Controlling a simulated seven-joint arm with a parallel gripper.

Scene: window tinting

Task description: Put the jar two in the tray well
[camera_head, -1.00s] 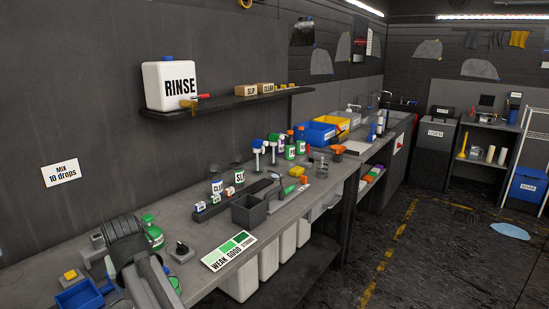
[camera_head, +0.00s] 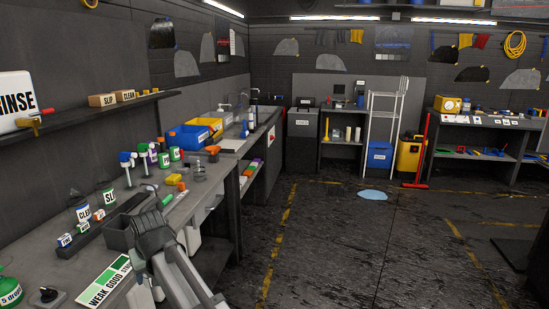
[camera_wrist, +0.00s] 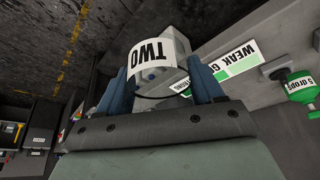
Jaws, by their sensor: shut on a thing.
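Jar two, a pale jar with a white label reading TWO (camera_wrist: 150,62), is held between the blue fingers of my gripper (camera_wrist: 160,72) in the wrist view. It lies tilted in that picture. I cannot tell which tray well is free.
A green-and-white WEAK GOOD STRONG card (camera_head: 108,285) lies at the bench front. Larger CLEAR and SLIP bottles (camera_head: 83,211) stand behind the tray. The floor right of the bench is open.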

